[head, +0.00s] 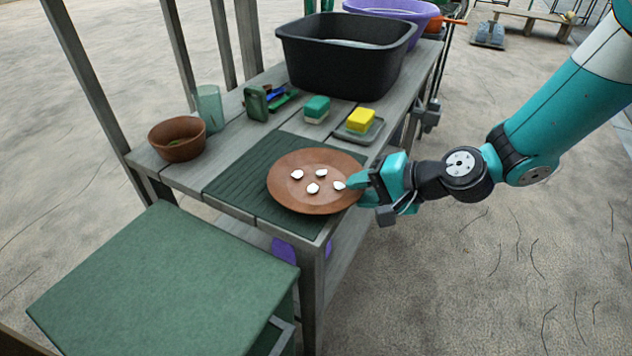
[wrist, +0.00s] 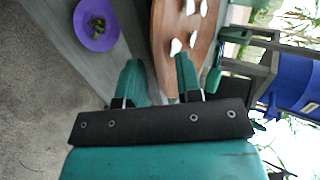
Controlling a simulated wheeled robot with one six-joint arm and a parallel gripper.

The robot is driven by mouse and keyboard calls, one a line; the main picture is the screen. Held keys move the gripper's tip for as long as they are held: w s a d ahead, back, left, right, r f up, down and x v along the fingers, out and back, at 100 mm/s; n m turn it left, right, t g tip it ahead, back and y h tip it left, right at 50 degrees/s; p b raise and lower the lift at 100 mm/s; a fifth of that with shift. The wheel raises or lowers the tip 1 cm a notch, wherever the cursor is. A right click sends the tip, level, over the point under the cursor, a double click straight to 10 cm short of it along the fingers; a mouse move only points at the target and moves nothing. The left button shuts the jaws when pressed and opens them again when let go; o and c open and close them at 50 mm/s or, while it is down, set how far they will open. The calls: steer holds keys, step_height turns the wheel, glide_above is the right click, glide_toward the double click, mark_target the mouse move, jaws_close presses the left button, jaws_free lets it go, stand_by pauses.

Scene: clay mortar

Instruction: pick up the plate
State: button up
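The plate (head: 290,168) is round and terracotta brown, with several white pebble-like pieces on it. In the head view it lies on a dark green mat (head: 240,182), its right rim reaching past the table edge. The plate also shows in the wrist view (wrist: 172,22). My gripper (head: 358,186) is at that right rim. In the wrist view my gripper (wrist: 161,78) has its two teal fingers apart, one on each side of the rim, with a gap between them. Contact with the rim cannot be made out.
On the grey table (head: 228,150) stand a brown pot (head: 178,140), a glass (head: 209,108), a green sponge (head: 317,108), a yellow block (head: 361,120) on a dish and a black basin (head: 340,70). A green-topped cabinet (head: 160,285) stands in front. A purple bowl (wrist: 97,38) sits lower down.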

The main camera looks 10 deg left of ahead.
jaws_close()
steer(key=shift+r, duration=0.15)
